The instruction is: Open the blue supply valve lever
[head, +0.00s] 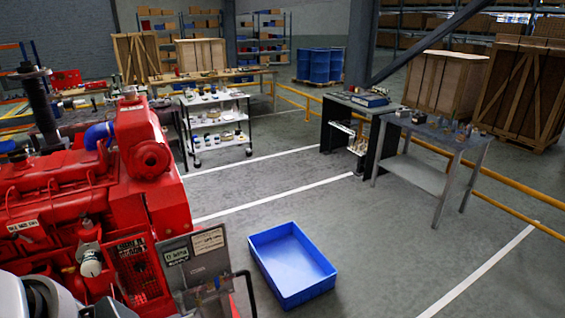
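The red diesel pumpset (60,200) fills the left of the head view. A grey panel (196,262) with labels stands at its front right corner. A blue hose (98,135) curves on top of the engine. Neither of my grippers is in view. A white and grey rounded part at the bottom left corner may be mine; I cannot tell.
An empty blue crate (322,284) lies on the floor right of the panel. A white shelf cart (218,118), a dark workbench (340,112) and a grey table (415,178) stand farther back. Yellow rails (490,190) run behind. The floor at front right is clear.

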